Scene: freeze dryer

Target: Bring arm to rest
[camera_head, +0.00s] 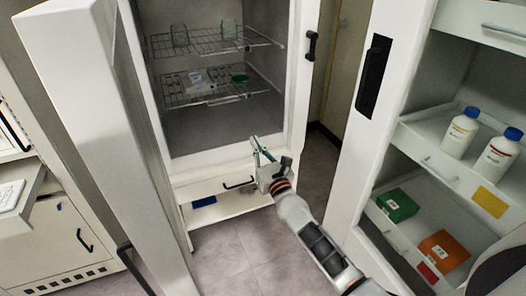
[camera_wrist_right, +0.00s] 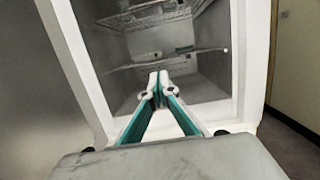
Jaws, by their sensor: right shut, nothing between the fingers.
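My right arm (camera_head: 318,245) reaches in from the lower right of the head view. My right gripper (camera_head: 256,143) is shut and empty, in front of the lower front edge of the open freeze dryer. In the right wrist view its fingertips (camera_wrist_right: 158,80) meet, pointing toward the chamber. The freeze dryer chamber (camera_head: 215,130) has two wire shelves. Two small glass vessels stand on the upper shelf (camera_head: 200,48). A white item and a green item lie on the lower shelf (camera_head: 190,101). My left gripper is not in view.
The open freeze dryer door (camera_head: 85,90) stands at left. An open cabinet at right holds two blue-capped bottles (camera_head: 460,132) (camera_head: 498,152), a green box (camera_head: 397,205) and an orange box (camera_head: 443,250). A drawer front (camera_head: 225,200) is below the chamber. Floor (camera_head: 245,262) is clear beneath the arm.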

